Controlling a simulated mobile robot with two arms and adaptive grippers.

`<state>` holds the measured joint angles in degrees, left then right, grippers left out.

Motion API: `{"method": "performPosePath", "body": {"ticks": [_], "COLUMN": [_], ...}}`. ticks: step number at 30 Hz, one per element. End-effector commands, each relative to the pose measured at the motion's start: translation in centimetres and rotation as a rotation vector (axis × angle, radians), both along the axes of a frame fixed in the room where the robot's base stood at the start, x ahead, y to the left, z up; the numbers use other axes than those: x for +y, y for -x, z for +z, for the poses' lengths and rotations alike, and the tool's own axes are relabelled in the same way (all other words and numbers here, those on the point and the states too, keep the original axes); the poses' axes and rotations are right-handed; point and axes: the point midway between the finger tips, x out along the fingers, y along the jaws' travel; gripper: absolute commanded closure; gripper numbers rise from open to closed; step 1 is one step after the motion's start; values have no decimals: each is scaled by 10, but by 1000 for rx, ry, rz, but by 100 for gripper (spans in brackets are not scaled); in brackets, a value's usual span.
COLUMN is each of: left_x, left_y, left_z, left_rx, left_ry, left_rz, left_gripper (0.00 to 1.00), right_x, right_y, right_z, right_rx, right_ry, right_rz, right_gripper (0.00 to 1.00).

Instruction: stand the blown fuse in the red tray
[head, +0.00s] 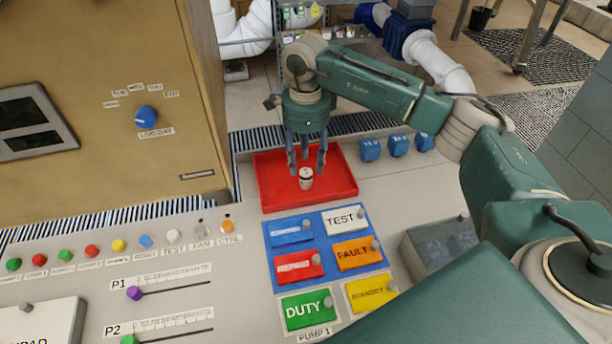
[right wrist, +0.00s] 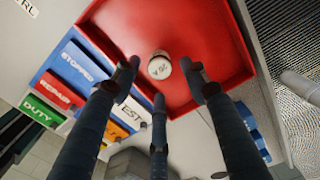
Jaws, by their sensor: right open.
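The blown fuse, a small white cylinder with a dark band (head: 306,178), stands upright in the red tray (head: 336,194). In the right wrist view the fuse (right wrist: 159,67) is seen end-on, with dark marks on its pale top, against the floor of the red tray (right wrist: 205,30). My right gripper (head: 306,166) is above the tray with its fingers pointing down. Its fingers (right wrist: 160,85) are spread apart, and I see no finger closed on the fuse. My left gripper is not in view.
Several blue blocks (head: 370,149) stand right of the tray. A blue panel with labelled tags (head: 296,252) lies in front of it. A tan cabinet with a blue knob (head: 147,116) stands at left. Sliders and coloured buttons (head: 119,245) fill the front left of the console.

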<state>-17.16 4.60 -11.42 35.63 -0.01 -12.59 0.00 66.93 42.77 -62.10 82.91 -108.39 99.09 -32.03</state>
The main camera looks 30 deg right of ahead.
Motion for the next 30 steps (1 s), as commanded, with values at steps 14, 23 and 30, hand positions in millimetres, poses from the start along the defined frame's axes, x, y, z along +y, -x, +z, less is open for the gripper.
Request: {"method": "performPosePath", "body": {"ticks": [14,23,30], "left_x": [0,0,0], "left_y": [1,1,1], "left_z": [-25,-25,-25], "left_rx": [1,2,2], "left_ry": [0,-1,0], "left_rz": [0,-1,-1], "left_gripper": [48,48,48], "right_x": [0,0,0], "right_y": [0,0,0], "right_z": [64,65,64], "right_rx": [0,0,0], "right_ry": [0,0,0], "right_rz": [0,0,0], "right_gripper": [56,56,56]}}
